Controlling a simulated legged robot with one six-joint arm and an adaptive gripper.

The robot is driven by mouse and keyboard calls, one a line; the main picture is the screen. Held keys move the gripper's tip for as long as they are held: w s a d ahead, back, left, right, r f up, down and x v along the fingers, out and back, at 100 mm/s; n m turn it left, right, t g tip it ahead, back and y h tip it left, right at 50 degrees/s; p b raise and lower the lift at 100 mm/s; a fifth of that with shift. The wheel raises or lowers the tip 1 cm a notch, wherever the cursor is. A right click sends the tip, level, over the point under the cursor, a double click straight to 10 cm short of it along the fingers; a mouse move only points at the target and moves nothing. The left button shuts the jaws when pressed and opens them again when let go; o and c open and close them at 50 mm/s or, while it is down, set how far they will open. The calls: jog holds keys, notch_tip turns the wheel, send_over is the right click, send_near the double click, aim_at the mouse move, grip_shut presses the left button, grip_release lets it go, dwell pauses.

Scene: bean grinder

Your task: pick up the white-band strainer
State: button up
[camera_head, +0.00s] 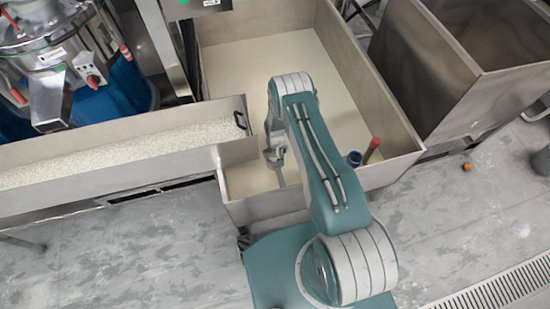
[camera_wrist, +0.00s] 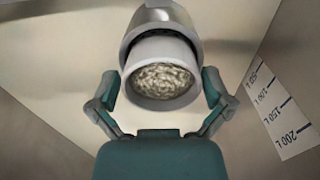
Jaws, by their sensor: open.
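The white-band strainer (camera_wrist: 160,47) shows in the wrist view as a grey cylinder with a pale band and a round, mesh-like end facing me. My gripper (camera_wrist: 160,76) is open, with one finger on each side of the strainer's lower end. I cannot tell whether either finger touches it. In the head view my gripper (camera_head: 274,152) is down inside the metal bin, at the left of my arm. A thin grey piece below it there is too small to identify. My arm hides part of the bin.
The metal bin (camera_head: 345,55) holds pale material. A blue-topped piece (camera_head: 354,158) and a red-topped piece (camera_head: 372,146) stand by its right front wall. A trough (camera_head: 120,150) meets its left side. Another bin (camera_head: 440,75) stands right. A volume scale (camera_wrist: 280,115) marks one wall.

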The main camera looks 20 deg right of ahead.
jog(key=shift+a, duration=0.1)
jog(key=c, duration=1)
notch_tip(320, 180, up, 10)
dwell(0.4)
